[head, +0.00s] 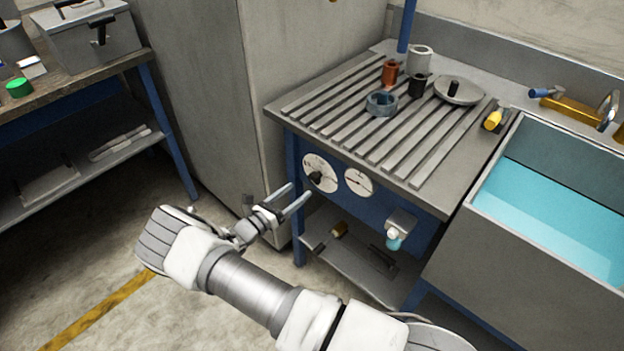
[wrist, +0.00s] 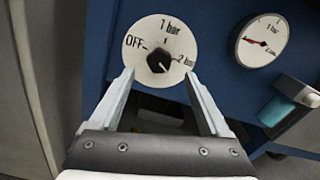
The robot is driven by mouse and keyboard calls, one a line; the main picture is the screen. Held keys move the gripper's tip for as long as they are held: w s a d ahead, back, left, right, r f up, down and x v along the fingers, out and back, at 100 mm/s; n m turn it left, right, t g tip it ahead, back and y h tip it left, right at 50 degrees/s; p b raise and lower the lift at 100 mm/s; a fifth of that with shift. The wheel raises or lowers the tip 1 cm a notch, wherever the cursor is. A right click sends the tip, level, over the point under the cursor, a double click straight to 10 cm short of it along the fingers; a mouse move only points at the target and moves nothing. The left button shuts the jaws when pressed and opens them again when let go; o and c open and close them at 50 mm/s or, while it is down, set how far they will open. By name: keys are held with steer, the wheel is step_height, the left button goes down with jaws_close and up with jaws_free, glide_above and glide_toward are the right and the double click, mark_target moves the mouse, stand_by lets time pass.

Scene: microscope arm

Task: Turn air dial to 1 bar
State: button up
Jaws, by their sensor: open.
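The air dial (head: 320,173) is a round white plate with a black knob, on the blue front panel below the slatted worktop. In the wrist view, the dial (wrist: 160,25) reads OFF at left, 1 bar at top and 2 bar at right. Its black knob (wrist: 160,61) sits in the centre; I cannot tell for certain where it points. My gripper (head: 299,192) is open and empty, in front of and slightly below the dial. In the wrist view, the fingertips of my gripper (wrist: 159,74) appear on either side of the knob, apart from it.
A round gauge (head: 358,182) with a red needle is right of the dial. The slatted worktop (head: 300,106) overhangs the panel. A lower shelf (head: 345,262) and a grey cabinet (head: 215,115) flank the space.

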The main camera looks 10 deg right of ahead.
mark_target(312, 179)
steer(key=x, duration=0.7)
steer(key=shift+w+d, duration=0.25)
jaws_close()
